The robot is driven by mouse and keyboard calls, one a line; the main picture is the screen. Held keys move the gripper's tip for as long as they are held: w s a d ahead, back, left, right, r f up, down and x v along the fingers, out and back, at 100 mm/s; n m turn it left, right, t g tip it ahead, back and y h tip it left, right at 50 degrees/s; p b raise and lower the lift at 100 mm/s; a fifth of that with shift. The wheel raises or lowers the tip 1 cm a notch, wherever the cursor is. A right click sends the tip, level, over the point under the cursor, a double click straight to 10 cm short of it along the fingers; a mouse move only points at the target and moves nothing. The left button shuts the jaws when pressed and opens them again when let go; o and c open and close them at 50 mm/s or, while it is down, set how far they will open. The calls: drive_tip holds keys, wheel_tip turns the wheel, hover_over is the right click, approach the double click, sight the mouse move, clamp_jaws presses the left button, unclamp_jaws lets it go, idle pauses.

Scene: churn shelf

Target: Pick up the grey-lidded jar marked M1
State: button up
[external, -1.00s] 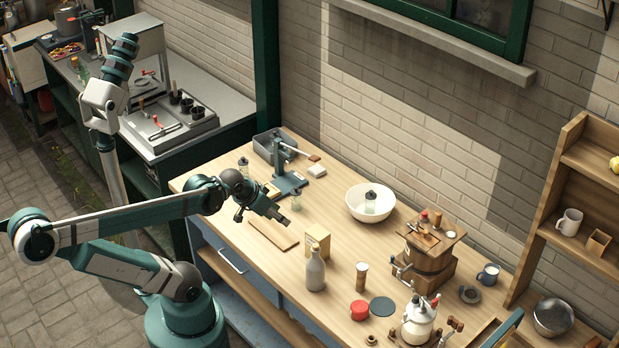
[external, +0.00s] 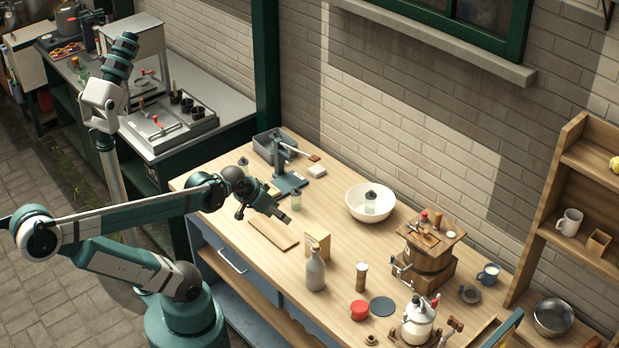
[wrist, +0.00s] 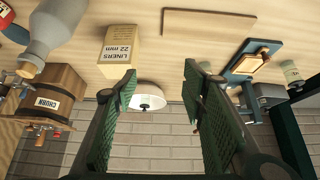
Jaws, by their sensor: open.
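Several small clear jars with dark grey lids show in the external view; no M1 mark is readable on any of them. One jar (external: 370,201) stands in the white bowl (external: 352,211). Another (external: 296,201) stands on the table just behind my gripper (external: 287,217). A third (external: 243,164) is partly hidden behind my arm. My gripper is open and empty above the table, pointing right and down. In the wrist view, which is upside down, the fingers (wrist: 160,72) frame empty space, with the white bowl (wrist: 150,92) beyond. A pale jar (wrist: 291,72) is at the right.
A liners box (external: 317,243), a grey bottle (external: 315,270) and a wooden board (external: 273,233) lie near my gripper. A press (external: 290,181) stands behind it. A wooden churn (external: 430,257) is farther right. The table is clear between the box and the white bowl.

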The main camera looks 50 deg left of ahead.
drive_tip(key=w+a+r+n+g+p, duration=0.2)
drive_tip(key=w+a+r+n+p, duration=0.25)
drive_tip(key=w+a, duration=0.45)
drive_tip(key=n+g+p, duration=0.4)
drive_tip(key=n+p, duration=0.2)
drive_tip(key=n, duration=0.3)
hover_over(243, 158)
drive_tip(key=d, duration=1.2)
wheel_tip(243, 158, down, 6)
drive_tip(key=a+f+n+p, duration=0.1)
drive_tip(key=a+f, duration=0.1)
drive_tip(key=a, duration=0.1)
drive_tip(key=a+f+n+p, duration=0.1)
drive_tip(key=a+f, duration=0.1)
drive_tip(key=a, duration=0.2)
drive_tip(key=a+f+n+p, duration=0.1)
drive_tip(key=a+f+n, duration=0.1)
drive_tip(key=a, duration=0.2)
drive_tip(key=shift+w+a+f+g, duration=0.15)
drive_tip(key=shift+w+f+g, duration=0.05)
drive_tip(key=shift+g, duration=0.2)
drive_tip(key=shift+s+a+f, duration=0.15)
drive_tip(key=shift+a+f, duration=0.25)
drive_tip(key=shift+a, duration=0.1)
drive_tip(key=shift+f, duration=1.3)
drive_tip(key=shift+f, duration=0.1)
